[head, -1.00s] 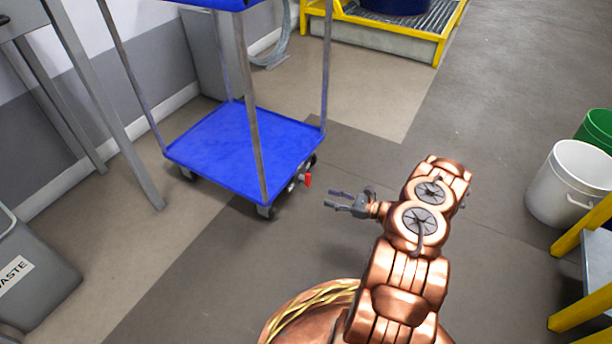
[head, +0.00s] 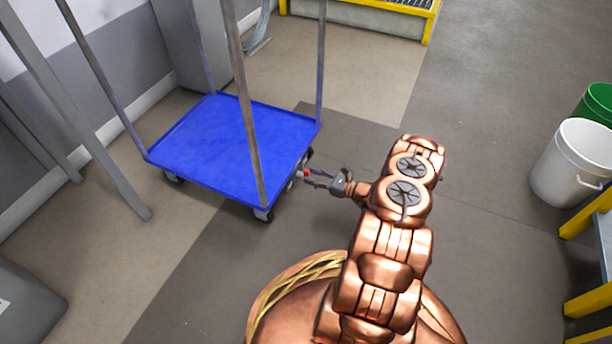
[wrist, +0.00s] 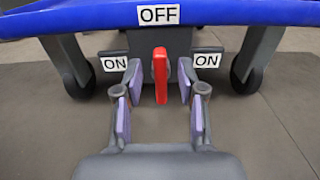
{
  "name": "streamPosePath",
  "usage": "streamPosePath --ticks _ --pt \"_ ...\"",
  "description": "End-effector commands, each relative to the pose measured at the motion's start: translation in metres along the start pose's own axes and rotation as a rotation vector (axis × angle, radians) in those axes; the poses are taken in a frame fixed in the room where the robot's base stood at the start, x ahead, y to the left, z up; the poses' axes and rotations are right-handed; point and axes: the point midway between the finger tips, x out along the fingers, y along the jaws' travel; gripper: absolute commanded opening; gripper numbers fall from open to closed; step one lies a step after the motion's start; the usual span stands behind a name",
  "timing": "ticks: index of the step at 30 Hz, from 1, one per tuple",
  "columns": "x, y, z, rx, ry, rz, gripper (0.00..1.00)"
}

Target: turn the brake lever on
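The red brake lever (wrist: 160,76) is under the edge of the blue cart (wrist: 60,17) in the wrist view. It points straight down, below the OFF label (wrist: 159,15), with ON labels (wrist: 115,63) on its left and right. My gripper (wrist: 160,90) is open, with one finger on each side of the lever and a visible gap on both sides. In the head view my gripper (head: 312,179) is at the cart's right side, and a bit of the red lever (head: 306,172) shows between the fingers.
The cart stands on casters, with upright posts rising from its blue deck (head: 230,145). A white bucket (head: 572,165) and a green bucket (head: 598,103) stand at the right near a yellow frame (head: 588,225).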

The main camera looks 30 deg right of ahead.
Motion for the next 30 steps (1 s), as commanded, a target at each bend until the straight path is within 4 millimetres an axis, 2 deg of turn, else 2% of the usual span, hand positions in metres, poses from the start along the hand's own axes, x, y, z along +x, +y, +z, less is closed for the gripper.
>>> streamPosePath --ticks 6,17,29,30 --pt "0.022 -0.001 -0.001 -0.002 -0.001 0.002 0.4" --pt "0.028 -0.001 0.001 -0.002 -0.001 0.001 0.4" --pt "0.028 0.0 0.001 -0.002 -0.001 0.001 0.0" --pt "0.028 0.0 0.001 -0.002 -0.001 0.001 0.0"
